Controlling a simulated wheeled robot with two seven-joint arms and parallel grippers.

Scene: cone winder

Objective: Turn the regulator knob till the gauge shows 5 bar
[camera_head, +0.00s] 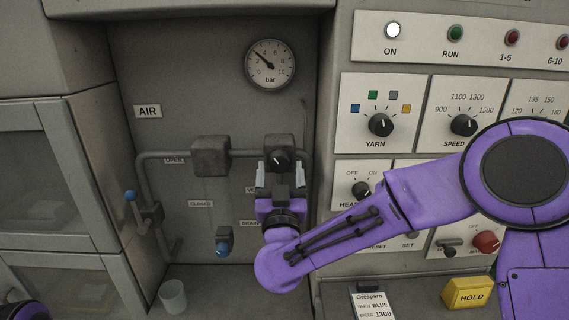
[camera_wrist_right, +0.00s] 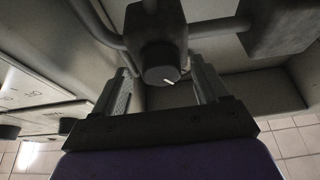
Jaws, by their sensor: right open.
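The regulator knob (camera_head: 278,159) is a dark round knob with a white mark, on the front of a grey block on the air pipe. The gauge (camera_head: 270,65) above it is round and white, marked bar; its needle points to the upper left, the exact reading too small to tell. My right gripper (camera_head: 280,174) is open just in front of the knob, one finger to each side. In the right wrist view the knob (camera_wrist_right: 160,74) sits between the spread fingers (camera_wrist_right: 163,85), with gaps on both sides. My left gripper is not in view.
A second grey block (camera_head: 211,156) sits on the pipe to the left. A blue-handled lever (camera_head: 131,196) and a blue knob (camera_head: 222,248) are lower. A control panel with YARN knob (camera_head: 380,125) stands right, and a cup (camera_head: 172,296) is below.

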